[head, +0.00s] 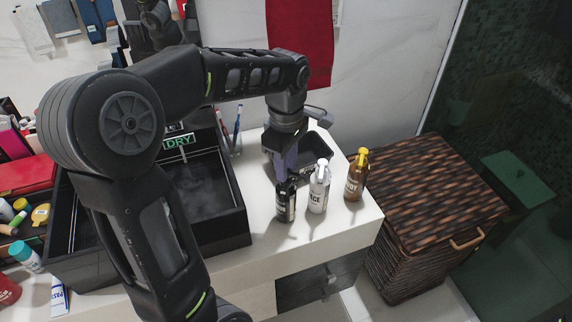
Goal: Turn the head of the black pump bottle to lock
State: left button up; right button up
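The black pump bottle (286,202) stands upright on the white counter, at the left end of a short row of pump bottles. My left arm comes in from the left, and my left gripper (284,168) points down right above the black bottle. The gripper covers the bottle's pump head, so the head and its direction are hidden. I cannot tell whether the fingers touch the head or are closed around it. My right gripper is not seen.
A white pump bottle (318,190) and a brown one with a yellow head (356,176) stand close to the right. A dark tray (318,149) and cup with brushes (233,142) are behind. A black vessel sink (226,232) is left. A wicker basket (432,200) stands right.

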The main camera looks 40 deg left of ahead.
pick_arm(q)
jog(key=o, duration=0.4)
notch_tip(320, 180, up, 8)
jog(key=shift+f, duration=0.1)
dwell(0.5)
dwell(0.4)
